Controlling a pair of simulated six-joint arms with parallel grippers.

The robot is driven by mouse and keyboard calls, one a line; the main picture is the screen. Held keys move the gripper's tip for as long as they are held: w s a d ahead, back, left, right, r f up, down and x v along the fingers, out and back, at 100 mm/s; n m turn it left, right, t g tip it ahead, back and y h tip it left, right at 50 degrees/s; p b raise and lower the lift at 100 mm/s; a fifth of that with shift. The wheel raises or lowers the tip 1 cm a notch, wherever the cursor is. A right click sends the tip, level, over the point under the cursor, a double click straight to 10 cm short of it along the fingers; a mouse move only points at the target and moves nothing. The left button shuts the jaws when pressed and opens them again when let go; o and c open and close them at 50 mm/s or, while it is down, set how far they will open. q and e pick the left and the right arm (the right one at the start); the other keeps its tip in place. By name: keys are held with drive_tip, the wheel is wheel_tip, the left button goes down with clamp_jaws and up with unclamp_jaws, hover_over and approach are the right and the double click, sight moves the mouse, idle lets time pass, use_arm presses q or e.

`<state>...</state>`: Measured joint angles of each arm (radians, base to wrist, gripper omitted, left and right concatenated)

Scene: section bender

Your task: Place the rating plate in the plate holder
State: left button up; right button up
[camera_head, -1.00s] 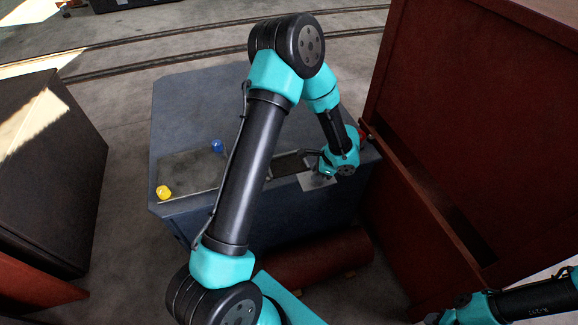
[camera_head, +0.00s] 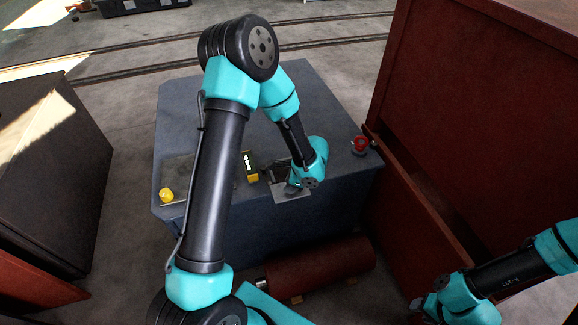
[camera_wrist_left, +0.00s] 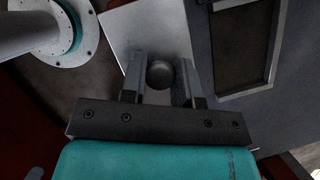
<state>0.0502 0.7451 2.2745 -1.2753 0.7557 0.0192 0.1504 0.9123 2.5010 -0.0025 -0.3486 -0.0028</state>
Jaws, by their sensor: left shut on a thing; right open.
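The rating plate (camera_head: 291,195) is a light grey, thin sheet with a round dark knob (camera_wrist_left: 160,74) on its face. My left gripper (camera_head: 295,187) is shut on that knob, with one finger on each side of it in the left wrist view (camera_wrist_left: 158,85). The plate is at the front edge of the blue-grey cabinet top. The plate holder appears to be the raised rectangular frame with a dark recess (camera_wrist_left: 245,45), right of the plate in the wrist view; my arm partly hides it in the head view. My right gripper (camera_head: 426,306) is open and empty at lower right.
The blue-grey cabinet (camera_head: 330,105) carries a yellow knob (camera_head: 166,195), a yellow device with a display (camera_head: 252,170) and a red button (camera_head: 360,145). A red cylinder (camera_head: 320,268) lies in front. A tall red cabinet (camera_head: 480,110) stands at right.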

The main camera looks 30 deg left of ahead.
use_arm(q)
drive_tip(key=w+a, duration=0.2)
drive_tip(key=w, duration=0.1)
drive_tip(key=w+a, duration=0.2)
drive_tip(key=w, duration=0.2)
drive_tip(key=w+a+f, duration=0.1)
drive_tip(key=w+a, duration=0.2)
drive_tip(key=w, duration=0.1)
drive_tip(key=shift+w+f, duration=0.1)
drive_tip(key=shift+w, duration=0.1)
drive_tip(key=shift+w+a, duration=0.2)
drive_tip(key=shift+w, duration=0.1)
drive_tip(key=shift+f, duration=1.8)
drive_tip(key=shift+f, duration=0.15)
drive_tip(key=o, duration=1)
drive_tip(key=v, duration=1.2)
drive_tip(key=shift+d, duration=0.1)
